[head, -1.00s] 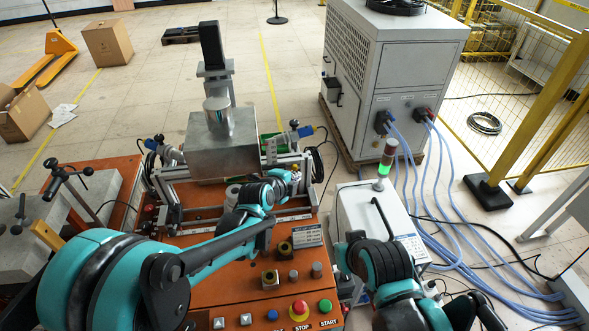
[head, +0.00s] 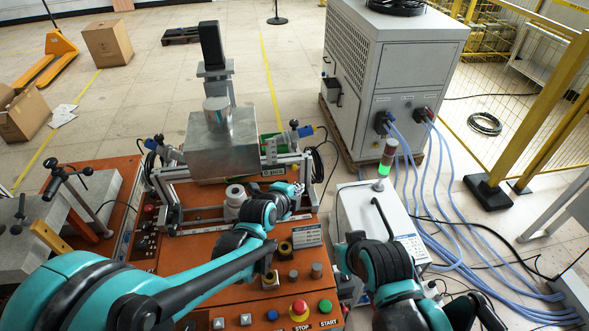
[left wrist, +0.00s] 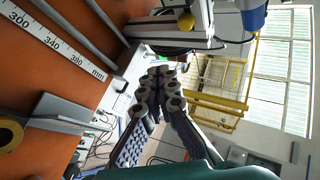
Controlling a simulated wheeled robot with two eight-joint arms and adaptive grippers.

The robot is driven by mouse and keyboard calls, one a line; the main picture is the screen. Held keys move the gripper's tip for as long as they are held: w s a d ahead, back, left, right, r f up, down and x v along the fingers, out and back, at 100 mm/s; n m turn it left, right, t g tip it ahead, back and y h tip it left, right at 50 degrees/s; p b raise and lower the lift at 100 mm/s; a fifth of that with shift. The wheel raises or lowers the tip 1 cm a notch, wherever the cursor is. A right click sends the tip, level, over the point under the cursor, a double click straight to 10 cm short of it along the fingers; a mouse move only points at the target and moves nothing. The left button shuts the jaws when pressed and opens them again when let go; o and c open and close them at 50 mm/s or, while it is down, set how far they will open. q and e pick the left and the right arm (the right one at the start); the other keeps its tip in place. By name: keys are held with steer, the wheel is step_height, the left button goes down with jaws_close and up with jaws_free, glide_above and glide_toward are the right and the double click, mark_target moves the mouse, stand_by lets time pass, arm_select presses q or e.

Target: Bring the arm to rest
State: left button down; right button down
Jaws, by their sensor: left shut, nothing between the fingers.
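My left arm comes in from the left over the orange induction heater bench (head: 200,260). Its left gripper (head: 294,200) is at the right side of the bench, in front of the metal frame, and is small in the head view. In the left wrist view the fingers of the left gripper (left wrist: 163,85) are together with nothing between them. They point away from the bench surface, with the ruler scale (left wrist: 55,40) to their left. My right arm shows at the lower right of the head view, bent, and its gripper cannot be seen.
A metal block (head: 222,145) stands at the back of the bench. Buttons, including a red stop knob (head: 299,309), line its front edge. A grey box with a signal light (head: 387,160) stands right of the bench, and a tall white cabinet (head: 385,80) is behind it.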

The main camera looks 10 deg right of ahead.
stand_by(0.3)
arm_select(q)
steer(key=s+a+r+n+y+b, duration=0.1)
steer(key=s+a+n+y, duration=0.1)
steer(key=s+a+n, duration=0.4)
steer(key=s+a+n+g+y+b, duration=0.15)
steer(key=a+n, duration=0.25)
steer(key=a, duration=0.4)
steer(key=s+a+r+n+y, duration=0.1)
steer(key=s+a+n, duration=0.4)
steer(key=a, duration=0.3)
steer(key=s+a+f+n+y+b, duration=0.1)
steer(key=s+a+f+n+y, duration=0.1)
steer(key=s+a+n, duration=0.5)
steer(key=s+f+n+g, duration=0.1)
steer(key=s, duration=0.2)
steer(key=shift+a+n, duration=0.15)
steer(key=shift+n, duration=0.15)
steer(key=shift+w, duration=0.1)
